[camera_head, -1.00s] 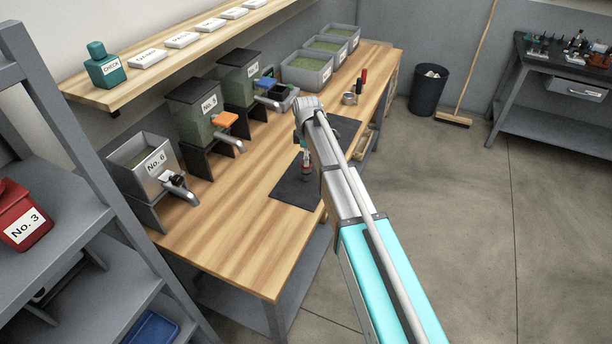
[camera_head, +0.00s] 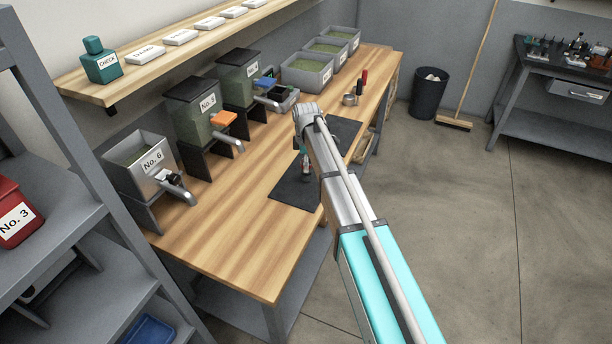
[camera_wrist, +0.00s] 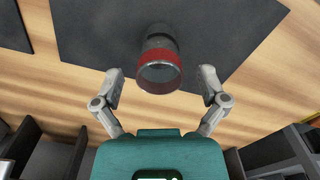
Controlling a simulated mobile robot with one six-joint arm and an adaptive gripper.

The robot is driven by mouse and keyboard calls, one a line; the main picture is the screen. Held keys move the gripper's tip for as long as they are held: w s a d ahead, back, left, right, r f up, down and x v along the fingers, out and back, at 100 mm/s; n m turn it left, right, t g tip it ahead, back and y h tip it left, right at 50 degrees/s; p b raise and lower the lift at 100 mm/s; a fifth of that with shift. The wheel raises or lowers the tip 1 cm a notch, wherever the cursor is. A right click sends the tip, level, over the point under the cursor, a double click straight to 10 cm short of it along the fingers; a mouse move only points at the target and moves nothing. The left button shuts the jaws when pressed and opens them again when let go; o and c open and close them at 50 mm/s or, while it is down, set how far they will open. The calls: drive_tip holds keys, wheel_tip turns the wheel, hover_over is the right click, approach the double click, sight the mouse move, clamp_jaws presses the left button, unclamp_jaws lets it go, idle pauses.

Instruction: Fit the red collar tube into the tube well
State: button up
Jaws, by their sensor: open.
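The red collar tube (camera_wrist: 159,72) stands on the dark mat (camera_wrist: 90,30) in the wrist view, its red-ringed open mouth toward the camera. My gripper (camera_wrist: 161,80) is open, with one finger on each side of the tube and visible gaps between. In the head view, my gripper (camera_head: 304,150) is partly hidden by my arm over the mat (camera_head: 292,190), and the tube (camera_head: 306,173) shows small below it. I cannot identify the tube well with certainty in either view.
Hoppers (camera_head: 150,165) line the back of the wooden bench (camera_head: 235,240) on the left. Grey trays (camera_head: 305,75) stand at its far end. A metal ring (camera_head: 349,99) and a red-handled tool (camera_head: 364,78) lie beyond the mat. The near bench top is clear.

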drive_tip(key=shift+f+b, duration=1.15)
drive_tip(key=shift+f, duration=0.3)
drive_tip(key=shift+c, duration=0.3)
clamp_jaws()
drive_tip(key=shift+r+p, duration=0.5)
drive_tip(key=shift+r+p, duration=1.2)
drive_tip(key=shift+r, duration=0.05)
drive_tip(key=s+d+r+p, duration=0.3)
drive_tip(key=s+r+p, duration=0.6)
drive_tip(key=s, duration=0.4)
drive_tip(key=shift+s+d+r+p, duration=0.15)
drive_tip(key=shift+d+r+p, duration=0.15)
drive_tip(key=shift+d, duration=0.1)
drive_tip(key=shift+s, duration=0.1)
idle(0.3)
